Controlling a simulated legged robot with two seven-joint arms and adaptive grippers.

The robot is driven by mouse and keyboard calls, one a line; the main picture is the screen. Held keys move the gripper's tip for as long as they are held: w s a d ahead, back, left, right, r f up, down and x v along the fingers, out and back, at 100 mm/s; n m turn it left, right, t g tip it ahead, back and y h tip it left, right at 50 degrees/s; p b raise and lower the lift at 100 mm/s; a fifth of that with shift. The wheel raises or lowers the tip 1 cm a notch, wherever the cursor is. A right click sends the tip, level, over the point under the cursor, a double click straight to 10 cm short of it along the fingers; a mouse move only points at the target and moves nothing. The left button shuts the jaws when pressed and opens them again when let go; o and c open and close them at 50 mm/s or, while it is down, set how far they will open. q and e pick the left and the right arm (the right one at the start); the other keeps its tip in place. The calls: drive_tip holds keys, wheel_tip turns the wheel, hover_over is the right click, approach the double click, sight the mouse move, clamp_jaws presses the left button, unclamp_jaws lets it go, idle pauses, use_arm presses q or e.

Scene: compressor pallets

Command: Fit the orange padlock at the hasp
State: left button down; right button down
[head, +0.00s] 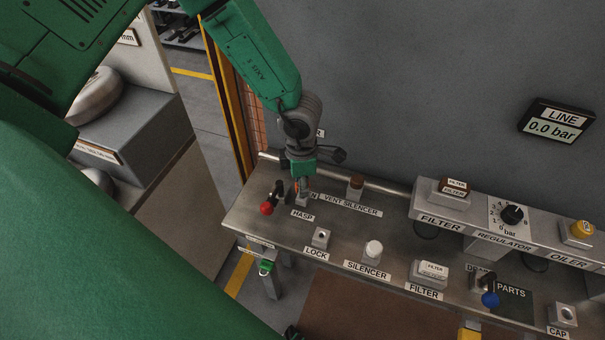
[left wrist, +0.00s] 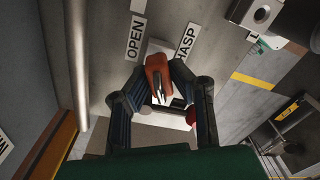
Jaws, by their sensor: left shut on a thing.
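The orange padlock (left wrist: 157,72) is between the fingers of my left gripper (left wrist: 160,92) in the left wrist view, with its metal shackle showing. My left gripper (head: 300,192) is shut on it. In the head view the gripper points down at the hasp station (head: 303,202), just behind the HASP label; only a sliver of the padlock shows there. In the left wrist view the pale hasp block (left wrist: 157,47) lies behind the padlock. I cannot tell whether the padlock touches the hasp. My right gripper is not in view.
A red-knobbed lever (head: 266,209) stands just left of the hasp. The empty LOCK block (head: 320,238), white silencer (head: 373,250) and filter (head: 430,272) stand along the bench. A rail (head: 330,173) runs along the back, before the grey wall.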

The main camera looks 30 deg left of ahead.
use_arm(q)
drive_tip(key=shift+f+b, duration=0.5)
drive_tip(key=shift+f, duration=0.7)
drive_tip(key=c, duration=1.3)
unclamp_jaws()
drive_tip(key=shift+c, duration=0.2)
drive_tip(key=shift+r, duration=0.1)
drive_tip(key=shift+r, duration=0.25)
wheel_tip(320, 180, up, 11)
drive_tip(key=shift+w+a+r, duration=0.1)
drive_tip(key=shift+w+a, duration=0.05)
